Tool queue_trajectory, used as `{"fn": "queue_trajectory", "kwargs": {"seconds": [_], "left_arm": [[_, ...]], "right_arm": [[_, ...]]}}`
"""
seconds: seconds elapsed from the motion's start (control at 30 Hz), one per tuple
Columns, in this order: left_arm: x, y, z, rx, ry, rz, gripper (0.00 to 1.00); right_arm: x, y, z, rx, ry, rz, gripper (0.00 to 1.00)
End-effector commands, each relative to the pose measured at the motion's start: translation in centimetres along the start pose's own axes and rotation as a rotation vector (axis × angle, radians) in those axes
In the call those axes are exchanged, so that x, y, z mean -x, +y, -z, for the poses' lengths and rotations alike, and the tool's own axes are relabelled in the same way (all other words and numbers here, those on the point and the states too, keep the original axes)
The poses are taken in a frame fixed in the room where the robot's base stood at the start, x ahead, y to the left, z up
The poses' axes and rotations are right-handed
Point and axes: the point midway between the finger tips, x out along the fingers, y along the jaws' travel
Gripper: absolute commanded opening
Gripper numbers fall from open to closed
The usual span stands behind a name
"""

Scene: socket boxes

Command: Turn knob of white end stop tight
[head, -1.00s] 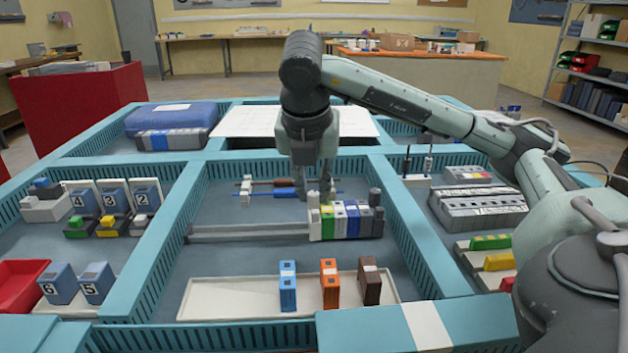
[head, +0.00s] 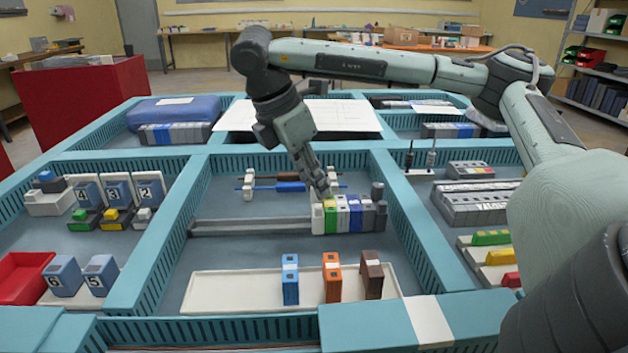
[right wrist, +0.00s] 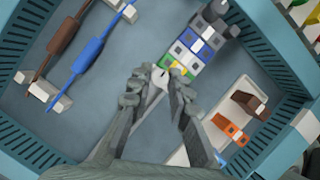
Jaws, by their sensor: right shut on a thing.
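The white end stop (head: 317,217) stands upright at the left end of the row of terminal blocks on the grey rail. My right gripper (head: 322,195) reaches down onto its top at a slant. In the right wrist view, the fingertips (right wrist: 158,76) are on either side of the end stop's white top (right wrist: 158,79). The gripper is shut on the knob, which the fingers largely hide. My left gripper is not in view.
Green, white, blue and grey blocks (head: 353,215) stand right beside the end stop. The bare rail (head: 250,226) runs left. Rods with blue and brown parts (head: 290,187) lie behind. A white tray (head: 235,290) with blue, orange and brown blocks lies in front.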

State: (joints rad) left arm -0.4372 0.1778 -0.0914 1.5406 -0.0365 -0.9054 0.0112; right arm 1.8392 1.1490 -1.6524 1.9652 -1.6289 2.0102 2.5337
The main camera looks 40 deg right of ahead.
Motion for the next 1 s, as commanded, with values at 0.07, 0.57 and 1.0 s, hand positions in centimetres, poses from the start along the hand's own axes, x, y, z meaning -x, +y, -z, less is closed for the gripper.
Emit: {"fn": "queue_trajectory", "kwargs": {"seconds": [0.07,0.57,1.0], "left_arm": [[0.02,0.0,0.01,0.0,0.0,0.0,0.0],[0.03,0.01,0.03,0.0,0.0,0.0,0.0],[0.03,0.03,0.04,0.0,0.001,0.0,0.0]], "right_arm": [[0.1,0.09,-0.04,-0.035,0.0,0.013,0.0],[0.04,0.09,-0.02,-0.114,0.001,0.046,0.0],[0.02,0.07,0.0,-0.112,0.001,0.046,0.27]]}}
